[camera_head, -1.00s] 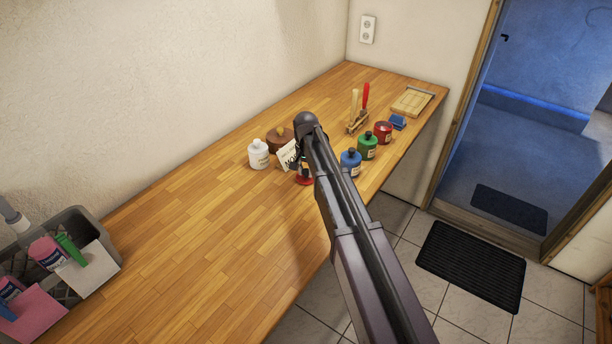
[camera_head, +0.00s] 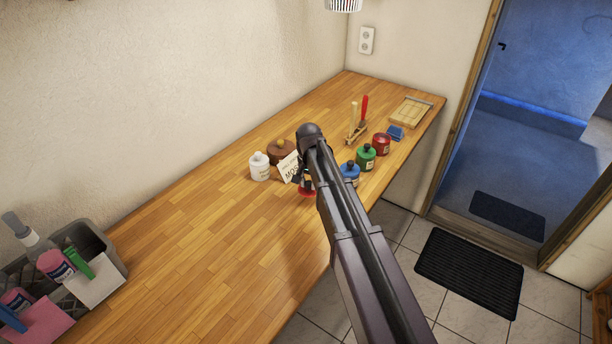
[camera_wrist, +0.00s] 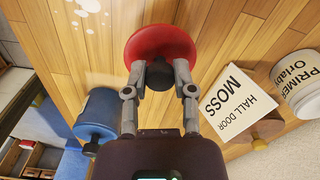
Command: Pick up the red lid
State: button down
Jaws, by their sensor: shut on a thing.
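The red lid (camera_wrist: 160,45) is a round disc between the fingertips of my gripper (camera_wrist: 159,73) in the wrist view. My gripper is shut on it, with one finger on each side of the near part. In the head view only a small part of the red lid (camera_head: 307,192) shows below my wrist, over the wooden counter. My arm hides most of my gripper there. I cannot tell whether the lid touches the counter.
A white primer bottle (camera_head: 260,167), a brown pot (camera_head: 281,151) and a "Hall door moss" card (camera_head: 289,167) stand left of my gripper. Blue (camera_head: 350,174), green (camera_head: 366,157) and red (camera_head: 381,144) containers stand right. The counter's left-middle (camera_head: 190,205) is clear.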

jog(key=s, duration=0.3)
jog(key=s+d, duration=0.1)
jog(key=s, duration=0.3)
jog(key=s+d+r+p, duration=0.1)
jog(key=s, duration=0.3)
jog(key=shift+s+d, duration=0.15)
jog(key=shift+s, duration=0.1)
jog(key=shift+s, duration=0.15)
